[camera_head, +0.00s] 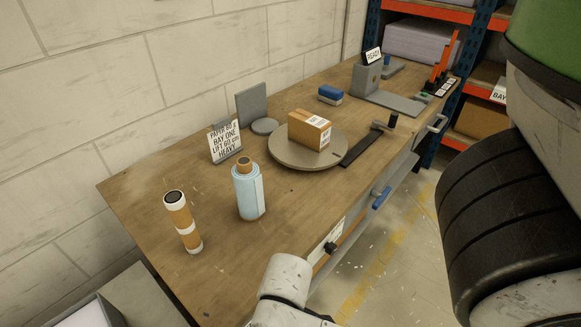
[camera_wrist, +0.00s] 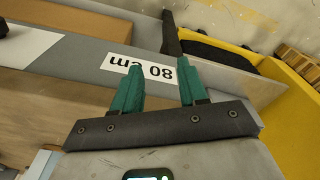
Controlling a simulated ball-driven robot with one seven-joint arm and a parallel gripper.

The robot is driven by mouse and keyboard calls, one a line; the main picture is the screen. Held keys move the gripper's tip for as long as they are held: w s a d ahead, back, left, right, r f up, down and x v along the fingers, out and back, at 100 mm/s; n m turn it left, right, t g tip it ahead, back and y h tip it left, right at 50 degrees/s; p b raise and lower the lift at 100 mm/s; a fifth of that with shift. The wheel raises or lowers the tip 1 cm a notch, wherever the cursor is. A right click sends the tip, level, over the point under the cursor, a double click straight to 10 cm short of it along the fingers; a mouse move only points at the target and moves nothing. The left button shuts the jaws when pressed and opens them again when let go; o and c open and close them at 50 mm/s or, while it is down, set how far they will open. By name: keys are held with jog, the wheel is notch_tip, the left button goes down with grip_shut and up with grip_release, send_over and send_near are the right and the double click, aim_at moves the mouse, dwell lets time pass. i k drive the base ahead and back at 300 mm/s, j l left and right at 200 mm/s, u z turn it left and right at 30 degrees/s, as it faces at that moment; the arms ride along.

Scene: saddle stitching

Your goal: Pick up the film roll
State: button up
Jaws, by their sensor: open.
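The film roll (camera_head: 248,193) stands upright on the wooden bench (camera_head: 150,222), near its front left part. It is a pale blue, translucent cylinder with a brown cardboard core showing at the top. My gripper (camera_wrist: 160,70) shows in the wrist view with its two teal fingers apart and nothing between them. It faces a grey panel with an upside-down "80 cm" label (camera_wrist: 139,68), low by the bench front. The head view does not show the gripper's fingers, only part of my white arm below the bench edge.
A brown and white banded cylinder (camera_head: 183,222) stands left of the roll. A paper sign (camera_head: 224,142) stands behind it. A carton (camera_head: 310,130) sits on a round turntable (camera_head: 290,157) to the right. A yellow bin (camera_wrist: 293,85) is at right in the wrist view.

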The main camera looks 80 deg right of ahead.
aim_at(247, 179)
jog(key=j+z, duration=0.1)
jog(key=z, duration=0.35)
jog(key=j+z, duration=0.1)
jog(key=z, duration=0.4)
